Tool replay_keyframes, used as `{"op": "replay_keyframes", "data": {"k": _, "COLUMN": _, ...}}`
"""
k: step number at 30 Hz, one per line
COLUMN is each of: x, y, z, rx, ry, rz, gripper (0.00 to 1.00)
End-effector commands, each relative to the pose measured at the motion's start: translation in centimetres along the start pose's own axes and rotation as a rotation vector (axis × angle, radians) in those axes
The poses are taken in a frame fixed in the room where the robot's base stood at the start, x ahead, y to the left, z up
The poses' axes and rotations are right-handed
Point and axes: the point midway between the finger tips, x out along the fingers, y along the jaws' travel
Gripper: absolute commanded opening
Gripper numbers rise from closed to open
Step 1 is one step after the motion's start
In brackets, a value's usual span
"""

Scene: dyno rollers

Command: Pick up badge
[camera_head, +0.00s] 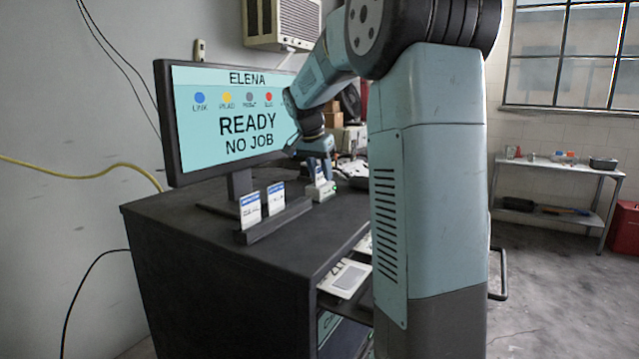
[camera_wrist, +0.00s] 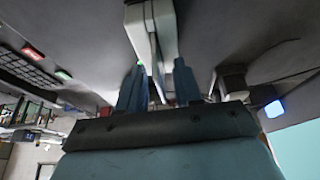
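A white badge with a blue top (camera_head: 320,174) stands upright in a small white holder (camera_head: 322,191) on the black desk. My gripper (camera_head: 322,157) is just above it, fingers pointing down. In the wrist view my gripper (camera_wrist: 160,72) has two blue fingers set apart, open. A thin pale upright edge, apparently the badge (camera_wrist: 154,58), lies between them, with a gap on either side. The pale holder (camera_wrist: 165,28) is beyond, with a small green light. Two more badges (camera_head: 250,209) (camera_head: 276,196) stand in a black rack (camera_head: 275,222), to the left in the head view.
A monitor (camera_head: 231,118) reading "READY NO JOB" stands behind the rack. The desk's (camera_head: 215,259) front top is clear. A keyboard-like white device (camera_head: 346,279) sits on a lower shelf. A metal bench (camera_head: 560,168) stands at the right.

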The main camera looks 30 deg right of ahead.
Motion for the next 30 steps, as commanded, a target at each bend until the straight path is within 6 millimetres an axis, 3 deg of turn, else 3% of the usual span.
{"op": "replay_keyframes", "data": {"k": 6, "x": 0.06, "y": 0.03, "z": -0.03, "rx": 0.001, "ry": 0.0, "rz": 0.0, "gripper": 0.34}}
{"op": "replay_keyframes", "data": {"k": 17, "x": 0.05, "y": 0.05, "z": -0.06, "rx": 0.001, "ry": 0.0, "rz": 0.0, "gripper": 0.0}}
{"op": "replay_keyframes", "data": {"k": 30, "x": -0.21, "y": 0.04, "z": -0.2, "rx": 0.002, "ry": 0.001, "rz": -0.001, "gripper": 0.0}}
